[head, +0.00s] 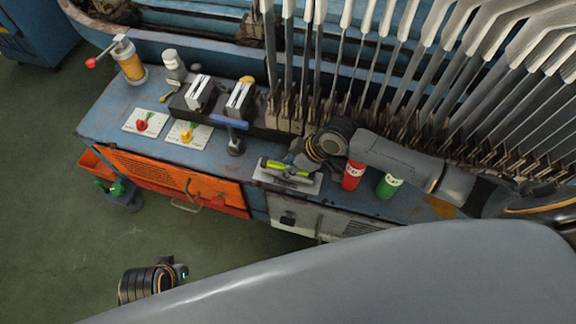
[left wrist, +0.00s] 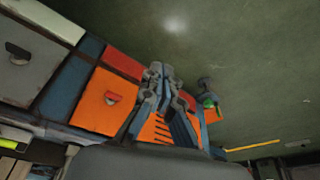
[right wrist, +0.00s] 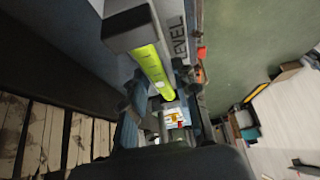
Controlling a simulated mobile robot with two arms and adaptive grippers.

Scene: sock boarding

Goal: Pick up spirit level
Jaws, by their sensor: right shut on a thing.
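The spirit level (head: 288,168) is a short yellow-green bar with a dark end. It is over a white card at the front edge of the blue bench in the head view. My right gripper (head: 297,161) is shut on it. The right wrist view shows the level (right wrist: 152,68) running between the fingers of the right gripper (right wrist: 157,95), above the card lettered "LEVEL" (right wrist: 173,38). I cannot tell whether the level touches the card. My left gripper (head: 182,270) is low in front of the bench, away from the level. Its fingers look together and empty in the left wrist view (left wrist: 162,80).
A red can (head: 352,176) and a green can (head: 388,187) stand close to the right of the level. Tall white sock boards (head: 410,30) rise behind. The green floor (head: 60,220) in front is mostly clear.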

